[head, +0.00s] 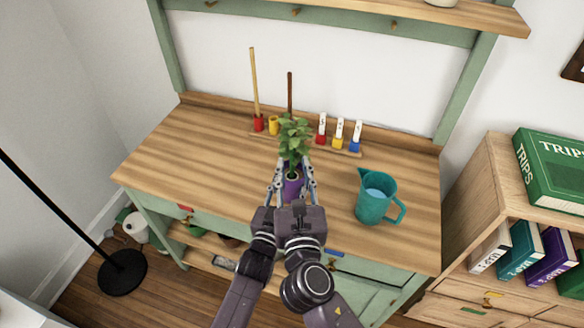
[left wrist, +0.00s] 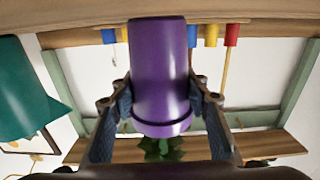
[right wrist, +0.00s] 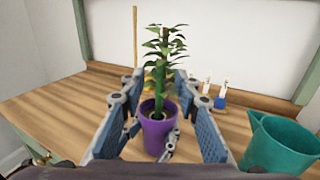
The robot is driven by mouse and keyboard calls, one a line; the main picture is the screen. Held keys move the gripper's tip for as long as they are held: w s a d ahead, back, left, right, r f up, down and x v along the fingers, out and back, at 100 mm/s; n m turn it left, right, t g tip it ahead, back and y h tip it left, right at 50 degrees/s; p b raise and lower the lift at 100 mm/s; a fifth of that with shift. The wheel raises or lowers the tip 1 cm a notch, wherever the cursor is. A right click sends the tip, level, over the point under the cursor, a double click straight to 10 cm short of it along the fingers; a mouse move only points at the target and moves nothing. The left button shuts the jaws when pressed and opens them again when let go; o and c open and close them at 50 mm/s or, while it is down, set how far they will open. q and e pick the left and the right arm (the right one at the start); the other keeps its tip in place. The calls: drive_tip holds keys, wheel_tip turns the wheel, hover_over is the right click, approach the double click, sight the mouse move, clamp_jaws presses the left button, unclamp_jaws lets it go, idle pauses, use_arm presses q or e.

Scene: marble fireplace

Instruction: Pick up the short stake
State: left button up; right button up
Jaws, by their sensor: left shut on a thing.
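The short stake (head: 290,90) is a thin brown stick that shows upright above a leafy green plant (head: 294,138) in the head view. The leaves hide its lower end, so I cannot tell what it stands in. The plant grows in a purple pot (head: 292,186). My left gripper (left wrist: 160,98) is shut on the purple pot, one finger on each side of it, which also shows in the left wrist view (left wrist: 160,65). My right gripper (right wrist: 158,112) is open, its fingers spread apart with the pot seen between them. It holds nothing.
A taller pale stake (head: 254,80) stands in a red holder (head: 258,123) at the back left. A wooden rack (head: 345,152) carries red, yellow and blue markers. A teal pitcher (head: 374,200) stands at the right. The left of the wooden tabletop (head: 190,150) is clear.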

sight(292, 148)
drive_tip(key=w, duration=0.5)
drive_tip(key=shift+w+a+r, duration=0.15)
drive_tip(key=shift+w+r, duration=0.05)
drive_tip(key=shift+w, duration=0.15)
clamp_jaws()
